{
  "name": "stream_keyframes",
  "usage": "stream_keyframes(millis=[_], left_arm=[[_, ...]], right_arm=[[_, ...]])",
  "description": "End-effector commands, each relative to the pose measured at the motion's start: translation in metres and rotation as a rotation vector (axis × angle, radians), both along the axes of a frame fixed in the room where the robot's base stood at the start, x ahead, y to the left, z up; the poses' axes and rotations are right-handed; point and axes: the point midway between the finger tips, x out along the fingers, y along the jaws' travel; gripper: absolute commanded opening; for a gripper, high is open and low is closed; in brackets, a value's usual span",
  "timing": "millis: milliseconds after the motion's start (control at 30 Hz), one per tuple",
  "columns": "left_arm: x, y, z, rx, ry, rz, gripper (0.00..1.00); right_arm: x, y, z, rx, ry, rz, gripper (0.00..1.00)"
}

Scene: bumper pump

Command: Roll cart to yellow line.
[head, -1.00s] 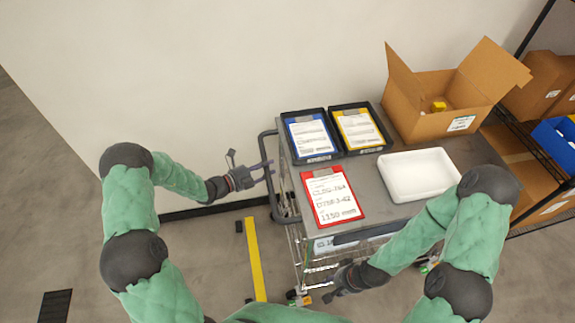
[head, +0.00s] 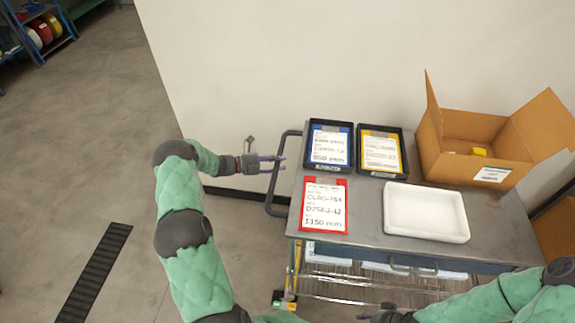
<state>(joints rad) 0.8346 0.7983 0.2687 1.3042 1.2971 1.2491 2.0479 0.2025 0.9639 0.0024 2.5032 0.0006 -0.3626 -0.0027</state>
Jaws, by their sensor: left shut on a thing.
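The cart (head: 370,210) is a grey-topped wire trolley beside the wall, with a dark looped handle (head: 270,180) at its left end. My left gripper (head: 272,164) is at this handle, its fingers shut on the bar. My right gripper (head: 382,313) is low at the front of the cart, cut by the lower edge; its fingers are too unclear to read. A narrow yellow strip (head: 296,256) shows by the cart's front left leg. It looks like part of the yellow line, but most of it is hidden.
On the cart lie a blue-edged card tray (head: 330,126), a yellow-edged one (head: 383,132), a red clipboard (head: 323,230), a white tray (head: 425,210) and an open carton (head: 450,165). A dark floor strip (head: 95,270) lies left. Floor left of the cart is open.

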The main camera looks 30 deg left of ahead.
Motion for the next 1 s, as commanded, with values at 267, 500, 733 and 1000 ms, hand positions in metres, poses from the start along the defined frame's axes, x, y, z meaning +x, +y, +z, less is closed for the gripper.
stream_keyframes(millis=[267, 500, 733, 1000], left_arm=[[-0.0028, 0.0061, -0.0004, 0.003, 0.0, 0.0, 0.0], [-0.0029, 0.0068, -0.0004, 0.004, 0.001, 0.001, 0.37], [-0.0027, 0.0059, -0.0002, 0.002, 0.001, 0.0, 0.56], [-0.0064, 0.0097, 0.0008, 0.001, 0.0, 0.001, 0.56]], right_arm=[[0.0001, 0.0, -0.0001, 0.0, 0.0, 0.0, 0.4], [0.0, -0.0001, -0.0001, 0.0, 0.0, 0.0, 0.4], [0.0, 0.0, 0.0, 0.0, 0.0, 0.0, 0.4], [0.0001, -0.0001, 0.0, 0.0, 0.0, 0.0, 0.4]])
